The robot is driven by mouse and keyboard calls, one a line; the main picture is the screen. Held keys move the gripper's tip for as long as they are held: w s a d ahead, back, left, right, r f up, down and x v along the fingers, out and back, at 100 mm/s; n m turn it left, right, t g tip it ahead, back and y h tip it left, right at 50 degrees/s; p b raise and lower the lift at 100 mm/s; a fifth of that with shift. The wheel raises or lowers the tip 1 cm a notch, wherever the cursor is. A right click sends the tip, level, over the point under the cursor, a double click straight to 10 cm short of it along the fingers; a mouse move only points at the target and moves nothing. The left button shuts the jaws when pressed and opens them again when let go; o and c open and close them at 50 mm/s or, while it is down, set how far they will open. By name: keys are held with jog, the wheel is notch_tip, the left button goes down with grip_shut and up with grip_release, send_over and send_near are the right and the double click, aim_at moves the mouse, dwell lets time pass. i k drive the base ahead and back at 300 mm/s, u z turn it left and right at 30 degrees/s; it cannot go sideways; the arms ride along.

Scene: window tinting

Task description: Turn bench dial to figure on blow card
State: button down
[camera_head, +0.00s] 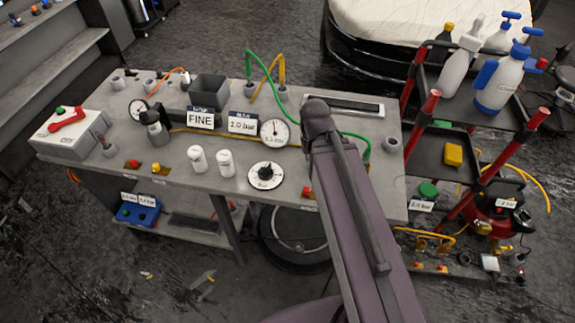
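The bench dial (267,175) is a black knob on a round white scale plate near the front edge of the grey bench (225,160). Its scale marks and pointer are too small to read. A small card (243,123) behind it reads about "2.0 bar"; its blue heading is too small to read surely. A card (200,119) to its left reads "FINE". A round white gauge (274,132) stands right of the cards; its reading is unclear. My arm rises across the bench right of the dial. My gripper does not show, so its hold is hidden.
White bottles (225,163) stand just left of the dial. A grey box with a red lever (68,120) sits at the bench's left end. Green hose (345,133) and orange hose cross the bench. A cart with spray bottles (500,80) stands at right.

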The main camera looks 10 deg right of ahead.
aim_at(265, 174)
jog(key=z, duration=0.75)
jog(key=k, duration=0.7)
jog(key=u, duration=0.9)
jog(key=i, duration=1)
jog(key=z, duration=0.05)
